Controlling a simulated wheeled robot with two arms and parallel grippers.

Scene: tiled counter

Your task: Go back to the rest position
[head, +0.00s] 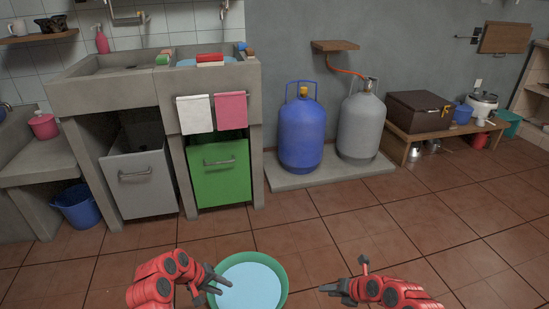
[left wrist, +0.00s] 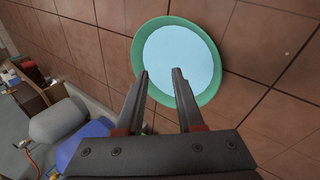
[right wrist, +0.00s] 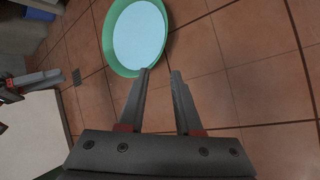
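My left gripper (head: 223,282) is at the bottom of the head view, left of centre, its fingertips overlapping the left side of a green basin (head: 284,273) in the picture. Its fingers are apart with nothing between them in the left wrist view (left wrist: 160,75). My right gripper (head: 330,290) is to the right of the basin and points left. Its fingers are also apart and empty in the right wrist view (right wrist: 160,72). The round basin is filled with light blue and looks to be on the tiled floor. It also shows in the left wrist view (left wrist: 214,52) and right wrist view (right wrist: 108,46).
Ahead is a concrete sink counter (head: 100,92) with a grey bin (head: 140,185) and a green bin (head: 220,175) below. A blue gas cylinder (head: 302,132) and a grey one (head: 361,125) stand on a low slab. A blue bucket (head: 78,207) is at left. The floor at right is clear.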

